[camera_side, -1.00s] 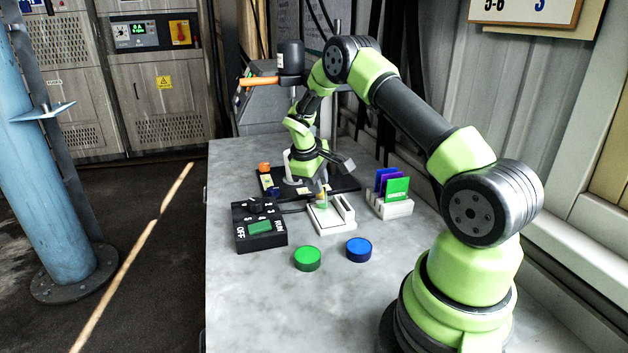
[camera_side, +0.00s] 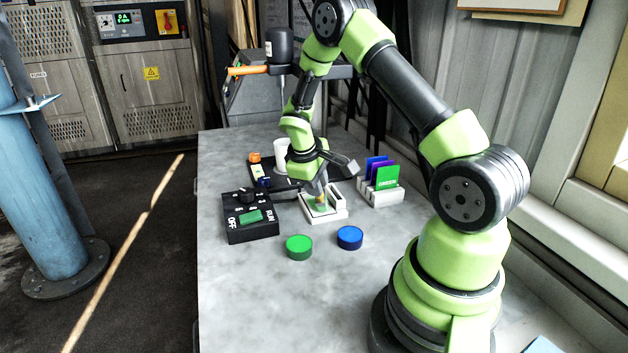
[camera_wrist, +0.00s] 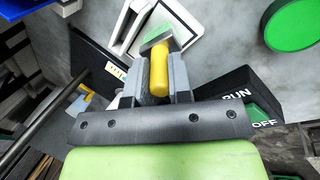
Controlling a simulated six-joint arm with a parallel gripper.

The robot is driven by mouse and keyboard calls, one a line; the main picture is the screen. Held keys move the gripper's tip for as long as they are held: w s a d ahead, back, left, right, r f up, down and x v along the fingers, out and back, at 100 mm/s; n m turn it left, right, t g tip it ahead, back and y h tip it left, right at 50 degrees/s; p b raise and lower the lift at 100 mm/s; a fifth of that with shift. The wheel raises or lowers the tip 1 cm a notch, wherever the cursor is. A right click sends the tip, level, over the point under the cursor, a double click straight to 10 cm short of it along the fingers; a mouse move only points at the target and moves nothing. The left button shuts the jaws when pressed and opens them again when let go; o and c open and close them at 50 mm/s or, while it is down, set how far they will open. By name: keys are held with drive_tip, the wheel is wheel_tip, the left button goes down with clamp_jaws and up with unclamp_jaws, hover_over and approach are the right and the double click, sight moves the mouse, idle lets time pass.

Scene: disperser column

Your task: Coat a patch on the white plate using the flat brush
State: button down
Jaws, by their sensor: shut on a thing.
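My gripper (camera_side: 321,188) is shut on the flat brush, just above the white plate (camera_side: 313,213) in the side view. The brush's yellow handle (camera_wrist: 159,76) stands between the two grey fingers (camera_wrist: 158,88) in the wrist view, with a grey metal part beyond it. The brush's lower end (camera_side: 320,205) is low over the plate; I cannot tell whether it touches. The bristles are hard to make out.
A green round pot (camera_side: 299,247) and a blue one (camera_side: 349,237) stand in front of the plate. A black RUN/OFF box (camera_side: 250,222) is at left, a white rack (camera_side: 381,194) with coloured cards at right. A dark base lies behind. The front table is clear.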

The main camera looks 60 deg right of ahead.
drive_tip(key=shift+s+a, duration=0.85)
drive_tip(key=shift+w+d, duration=3.4)
drive_tip(key=shift+w, duration=0.05)
drive_tip(key=shift+r, duration=3)
drive_tip(key=shift+r, duration=1.5)
